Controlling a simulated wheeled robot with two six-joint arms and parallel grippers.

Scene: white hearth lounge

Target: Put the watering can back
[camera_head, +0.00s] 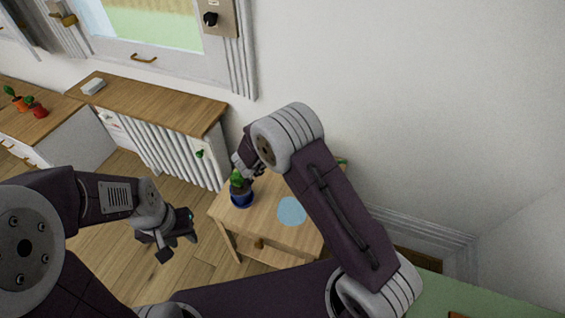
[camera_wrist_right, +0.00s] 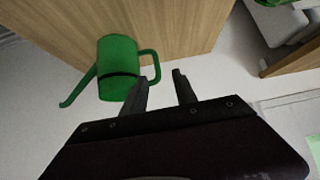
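A green watering can (camera_wrist_right: 117,65) shows in the right wrist view against a wooden surface, its spout to the left and its handle to the right. In the head view only a small green bit (camera_head: 342,162) shows behind my right arm; I cannot tell if it is the can. My right gripper (camera_wrist_right: 162,82) is open and empty, its fingers close to the can's handle side. In the head view the right gripper (camera_head: 250,167) is above the small table's back-left part. A light blue disc (camera_head: 291,211) lies bare on the table (camera_head: 262,222). My left gripper (camera_head: 178,248) is open and empty over the floor.
A green plant in a blue pot (camera_head: 241,194) stands on the table just below the right gripper. A radiator with a wooden top (camera_head: 155,100) is along the wall. The floor left of the table is clear.

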